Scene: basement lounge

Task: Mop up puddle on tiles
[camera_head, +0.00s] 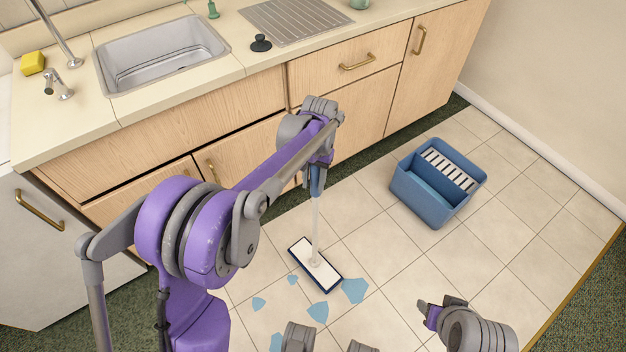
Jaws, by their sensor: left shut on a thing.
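A mop stands on the tiles, its flat white, dark-edged head (315,266) on the floor and its pale pole rising to a blue grip. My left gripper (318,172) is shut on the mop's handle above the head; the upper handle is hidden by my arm. The puddle shows as several separate light-blue patches: one (354,290) touches or nearly touches the head's right end, another (318,312) lies just in front of it, and smaller ones lie to the left and nearer. My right gripper (428,313) is low at the right, away from the mop; its jaw opening is unclear.
A blue mop bucket (437,184) with a white slatted wringer stands on the tiles at the right. Wooden cabinets (346,85) with a sink (165,55) line the back. Open tiles lie between the bucket and the puddle. Green carpet borders the tiles.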

